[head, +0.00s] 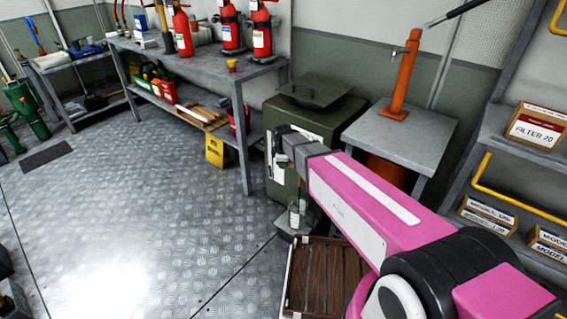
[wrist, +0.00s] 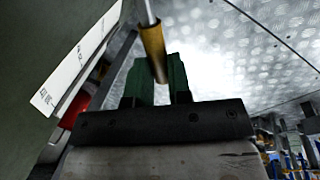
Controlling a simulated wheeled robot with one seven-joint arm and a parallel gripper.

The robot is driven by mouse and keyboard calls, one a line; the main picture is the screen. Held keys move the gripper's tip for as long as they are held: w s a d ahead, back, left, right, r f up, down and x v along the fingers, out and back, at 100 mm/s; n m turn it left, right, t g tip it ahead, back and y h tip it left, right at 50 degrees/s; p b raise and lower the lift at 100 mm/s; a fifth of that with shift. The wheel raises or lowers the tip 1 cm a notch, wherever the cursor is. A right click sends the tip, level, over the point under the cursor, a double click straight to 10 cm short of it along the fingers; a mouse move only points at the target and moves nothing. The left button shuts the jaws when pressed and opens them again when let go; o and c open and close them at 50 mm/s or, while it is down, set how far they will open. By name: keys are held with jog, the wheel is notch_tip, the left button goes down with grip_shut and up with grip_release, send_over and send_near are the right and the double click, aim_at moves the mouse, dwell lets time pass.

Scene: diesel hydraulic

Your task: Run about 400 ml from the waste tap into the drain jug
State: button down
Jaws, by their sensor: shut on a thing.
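The dark green waste tank (head: 348,118) stands right of the bench with a lid on top. My gripper (head: 283,143) is at its front left side. In the wrist view, my gripper's green fingers (wrist: 160,82) are shut on a brass-coloured handle (wrist: 152,50) with a thin grey rod beyond it. It looks like the waste tap's handle, but the tap body is not clear. The clear drain jug (head: 296,217) stands low in front of the tank, below my gripper. Its liquid level and any flow are too small to tell.
A slatted wooden crate (head: 322,280) lies on the floor near the jug. The grey bench (head: 190,62) with fire extinguishers (head: 230,25) is behind left, a yellow sign (head: 214,150) by its leg. An orange post (head: 403,75) stands on a stand at right.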

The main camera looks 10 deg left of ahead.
dwell(0.3)
jog(key=c, duration=1.1)
grip_release()
jog(key=shift+o, duration=0.2)
notch_tip(320, 180, up, 11)
jog(key=s, duration=0.2)
jog(key=shift+f, duration=0.2)
jog(key=shift+s, duration=0.15)
